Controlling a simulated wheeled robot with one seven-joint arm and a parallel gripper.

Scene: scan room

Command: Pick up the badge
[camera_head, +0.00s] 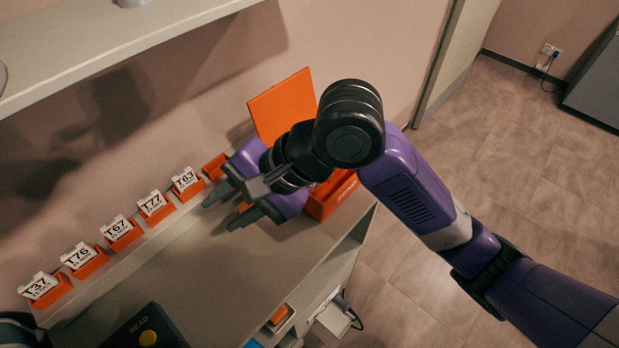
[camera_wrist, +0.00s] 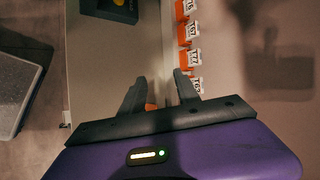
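Several white badges stand in small orange holders in a row along the wall side of the counter. In the head view they are T37 (camera_head: 39,286), T76 (camera_head: 76,256), T67 (camera_head: 116,228), T77 (camera_head: 151,203) and T63 (camera_head: 185,180). In the wrist view, T67 (camera_wrist: 192,28), T77 (camera_wrist: 193,57) and T63 (camera_wrist: 197,84) run up along the right. My gripper (camera_head: 229,206) is open over the counter near the T63 end of the row. The wrist view shows its two fingers (camera_wrist: 158,84) spread apart with nothing held between them.
An orange box (camera_head: 330,199) with a raised lid (camera_head: 285,106) stands at the counter's (camera_head: 188,275) right end, partly behind my arm. A dark reader (camera_head: 143,330) with a yellow button sits at the near left. A shelf (camera_head: 105,40) overhangs above. The counter's middle is clear.

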